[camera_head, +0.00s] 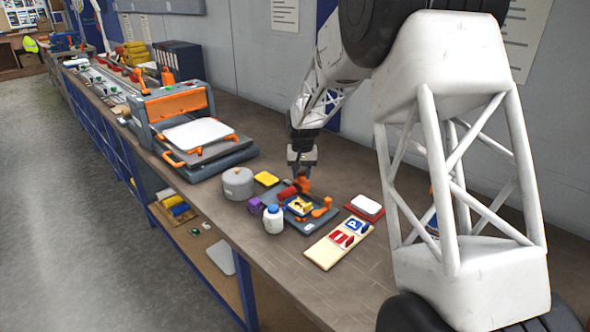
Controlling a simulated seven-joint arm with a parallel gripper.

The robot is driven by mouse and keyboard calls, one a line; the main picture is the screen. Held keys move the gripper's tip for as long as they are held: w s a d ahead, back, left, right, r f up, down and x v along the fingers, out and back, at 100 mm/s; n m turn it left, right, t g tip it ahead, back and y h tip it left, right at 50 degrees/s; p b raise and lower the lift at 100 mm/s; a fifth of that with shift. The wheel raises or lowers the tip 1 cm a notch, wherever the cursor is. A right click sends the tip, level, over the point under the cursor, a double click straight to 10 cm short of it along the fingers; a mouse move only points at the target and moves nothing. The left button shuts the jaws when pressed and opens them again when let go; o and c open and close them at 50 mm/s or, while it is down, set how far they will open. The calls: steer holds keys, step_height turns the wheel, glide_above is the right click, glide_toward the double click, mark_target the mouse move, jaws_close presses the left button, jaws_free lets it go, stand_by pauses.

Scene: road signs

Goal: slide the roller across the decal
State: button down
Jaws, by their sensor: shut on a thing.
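My gripper (302,172) points down over the bench and is shut on the orange handle (304,186) of what looks like the roller. A red cylinder (287,193), probably its roller part, sits just left of the handle. Below it, a small yellow-edged plate with a blue and white face (299,206), possibly the decal, lies on a dark grey fixture (287,217) with an orange clamp (322,208). I cannot tell whether the roller touches the plate. A cream board (322,254) to the front right carries blue (357,226) and red (343,239) sign pieces.
Around the fixture stand a grey round pot (238,183), a yellow pad (266,178), a purple block (255,205), a white bottle with blue cap (273,219) and a red tray with a white pad (365,207). A large orange-and-grey press (184,112) stands behind left. The front bench surface is clear.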

steer(key=shift+s+d, duration=2.6)
steer(key=shift+d, duration=0.1)
steer(key=c, duration=0.8)
jaws_free()
steer(key=shift+r, duration=0.1)
steer(key=shift+r, duration=3.8)
steer(key=shift+s, duration=0.1)
